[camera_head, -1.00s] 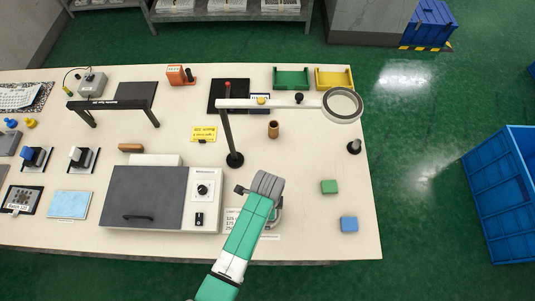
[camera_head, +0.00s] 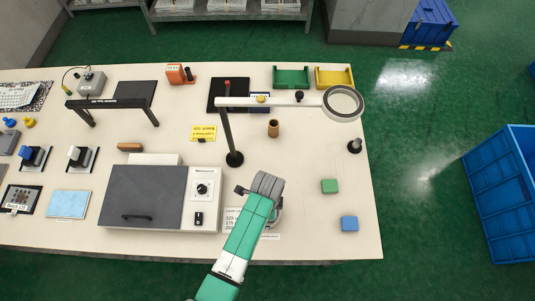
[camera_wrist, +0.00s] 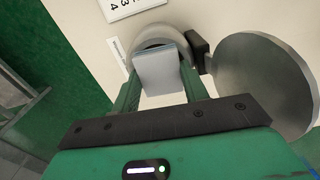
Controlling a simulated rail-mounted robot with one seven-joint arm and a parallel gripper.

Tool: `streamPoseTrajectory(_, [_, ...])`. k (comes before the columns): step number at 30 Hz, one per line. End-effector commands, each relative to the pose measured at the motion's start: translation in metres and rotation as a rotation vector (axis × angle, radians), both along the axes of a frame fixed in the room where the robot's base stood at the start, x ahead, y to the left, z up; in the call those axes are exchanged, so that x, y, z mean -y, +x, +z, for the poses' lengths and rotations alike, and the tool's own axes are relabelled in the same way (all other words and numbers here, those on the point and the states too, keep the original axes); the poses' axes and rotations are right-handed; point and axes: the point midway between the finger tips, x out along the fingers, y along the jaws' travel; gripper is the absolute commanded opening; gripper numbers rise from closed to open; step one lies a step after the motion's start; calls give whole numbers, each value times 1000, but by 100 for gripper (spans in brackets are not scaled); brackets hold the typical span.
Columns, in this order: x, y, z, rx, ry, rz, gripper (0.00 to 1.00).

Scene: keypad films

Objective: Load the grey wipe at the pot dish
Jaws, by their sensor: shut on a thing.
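In the wrist view my gripper (camera_wrist: 160,72) is shut on the grey wipe (camera_wrist: 160,74), a small pale grey block between its two green fingers. The wipe is over a round, pale-rimmed dish (camera_wrist: 151,42), which looks like the pot dish. I cannot tell whether the wipe touches the inside of the dish. A large flat grey disc (camera_wrist: 272,80), perhaps its lid, is beside the dish on the right, with a dark block between them. In the head view my arm hides the wipe and most of the dish.
In the head view a grey-lidded box unit (camera_head: 150,195) stands left of my arm. A magnifier lamp (camera_head: 235,158) stands behind it. A green block (camera_head: 329,186) and a blue block (camera_head: 349,223) lie to the right, with bare table around them. A brown cup (camera_head: 273,129) stands farther back.

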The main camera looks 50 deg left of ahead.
Motion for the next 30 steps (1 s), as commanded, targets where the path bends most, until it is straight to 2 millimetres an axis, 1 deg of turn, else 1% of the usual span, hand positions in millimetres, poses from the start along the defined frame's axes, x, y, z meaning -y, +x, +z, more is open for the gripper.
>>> streamPoseTrajectory(13, [0, 0, -1, -1, -1, 0, 26])
streamPoseTrajectory(16, [0, 0, 3, -1, -1, 0, 26])
streamPoseTrajectory(30, [0, 0, 46, -1, -1, 1, 26])
